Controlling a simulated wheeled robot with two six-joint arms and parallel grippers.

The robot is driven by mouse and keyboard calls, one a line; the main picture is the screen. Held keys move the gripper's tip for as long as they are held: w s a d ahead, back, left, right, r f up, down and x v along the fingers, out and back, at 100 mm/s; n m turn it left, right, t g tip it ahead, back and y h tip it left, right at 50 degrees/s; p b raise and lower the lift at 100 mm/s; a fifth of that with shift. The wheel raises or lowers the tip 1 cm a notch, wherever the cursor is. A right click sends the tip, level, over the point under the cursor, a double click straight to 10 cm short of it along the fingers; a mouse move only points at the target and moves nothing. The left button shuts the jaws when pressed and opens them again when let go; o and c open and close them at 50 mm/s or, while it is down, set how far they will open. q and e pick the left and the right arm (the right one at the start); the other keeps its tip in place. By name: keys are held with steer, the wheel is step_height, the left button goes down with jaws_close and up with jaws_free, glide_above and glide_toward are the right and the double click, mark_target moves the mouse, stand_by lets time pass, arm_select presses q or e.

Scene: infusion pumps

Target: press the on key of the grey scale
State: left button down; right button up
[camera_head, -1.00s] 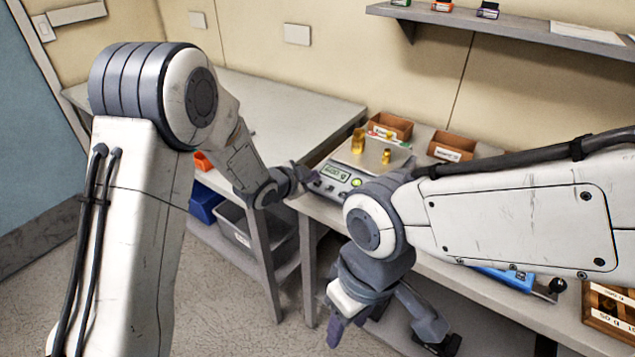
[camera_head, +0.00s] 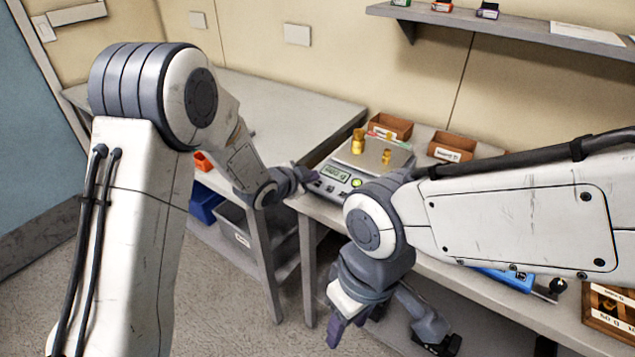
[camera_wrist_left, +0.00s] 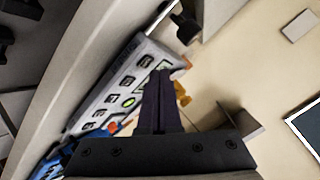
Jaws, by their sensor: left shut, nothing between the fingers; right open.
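The grey scale (camera_head: 345,171) stands on the bench in the middle of the head view. Its front panel has a lit display (camera_head: 334,174), dark keys and a round green key (camera_head: 357,183). Brass weights (camera_head: 358,142) stand on its pan. My left gripper (camera_head: 312,177) is shut and empty at the left end of the panel; contact cannot be told. In the left wrist view its closed fingers (camera_wrist_left: 161,76) reach over the scale (camera_wrist_left: 110,90), beside the green key (camera_wrist_left: 128,102), hiding part of the display. My right gripper (camera_head: 357,322) is open and low, in front of the bench.
Two brown boxes (camera_head: 452,147) with labels stand behind the scale. A blue object (camera_head: 505,278) lies on the bench at the right, near a wooden weight box (camera_head: 610,308). A table (camera_head: 270,108) with a bare top stands at the left. A shelf (camera_head: 530,33) hangs above.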

arm_select(q)
steer(key=shift+f, duration=0.1)
stand_by(0.4)
steer(key=shift+w+f+b, duration=0.1)
steer(key=shift+f+b, duration=0.25)
steer(key=shift+b, duration=0.1)
steer(key=shift+d+f, duration=0.1)
steer(key=shift+f, duration=0.1)
steer(key=shift+r, duration=0.7)
stand_by(0.3)
step_height(320, 180, up, 6)
steer(key=s+a+p, duration=0.1)
steer(key=p, duration=0.3)
steer(key=shift+s+p, duration=0.25)
steer(key=shift+p, duration=0.05)
steer(key=shift+a+f, duration=0.1)
steer(key=shift+f, duration=0.05)
